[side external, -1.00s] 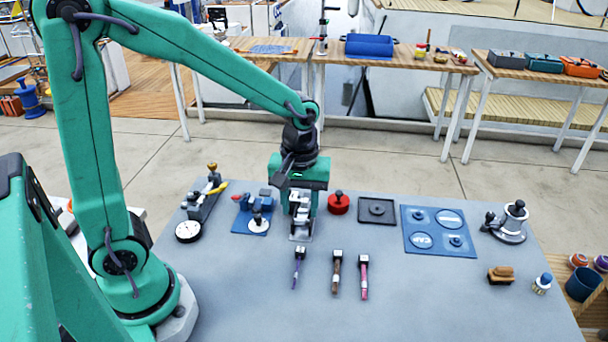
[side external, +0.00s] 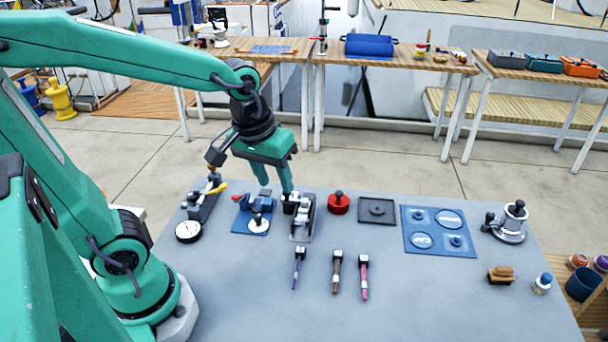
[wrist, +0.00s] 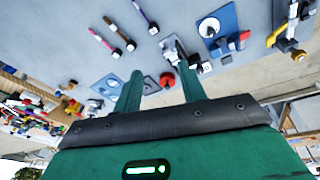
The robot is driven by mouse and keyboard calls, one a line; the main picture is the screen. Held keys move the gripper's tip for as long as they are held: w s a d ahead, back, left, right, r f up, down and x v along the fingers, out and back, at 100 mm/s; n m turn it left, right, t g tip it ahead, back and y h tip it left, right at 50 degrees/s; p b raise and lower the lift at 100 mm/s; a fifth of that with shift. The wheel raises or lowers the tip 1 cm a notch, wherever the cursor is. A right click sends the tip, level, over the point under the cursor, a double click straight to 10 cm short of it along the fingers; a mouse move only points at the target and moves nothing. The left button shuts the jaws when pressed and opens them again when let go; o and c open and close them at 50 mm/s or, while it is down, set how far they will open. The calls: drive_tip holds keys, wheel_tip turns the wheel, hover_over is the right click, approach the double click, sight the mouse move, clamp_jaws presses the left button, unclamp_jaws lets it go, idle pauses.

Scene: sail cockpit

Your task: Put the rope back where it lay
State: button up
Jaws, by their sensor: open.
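Three thin cord-like pieces with dark heads lie side by side on the grey table: a purple one (side external: 297,268), a brown one (side external: 336,272) and a pink one (side external: 363,278). They also show at the top of the wrist view, with the pink one (wrist: 104,41) at the left. I cannot tell which is the task's rope. A grey metal fitting (side external: 303,217) stands behind the purple piece. My gripper (side external: 275,189) is open and appears empty, behind and left of the fitting, its right finger overlapping the fitting's left edge in the picture. Its two fingers (wrist: 155,58) are apart in the wrist view.
Left of the fitting are a blue-plated device (side external: 247,222) and a lever piece with a round dial (side external: 189,231). Right are a red knob (side external: 339,203), a dark square tray (side external: 377,210), a blue panel (side external: 438,240) and a winch (side external: 507,222).

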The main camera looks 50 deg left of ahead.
drive_tip(key=s+a+r+m+t, duration=0.1)
drive_tip(key=s+r+m+t, duration=0.1)
drive_tip(key=s+r+m, duration=0.2)
drive_tip(key=shift+s+a+r+m+t, duration=0.15)
drive_tip(key=shift+s+a+m+t, duration=0.2)
drive_tip(key=shift+s, duration=0.6)
idle(0.6)
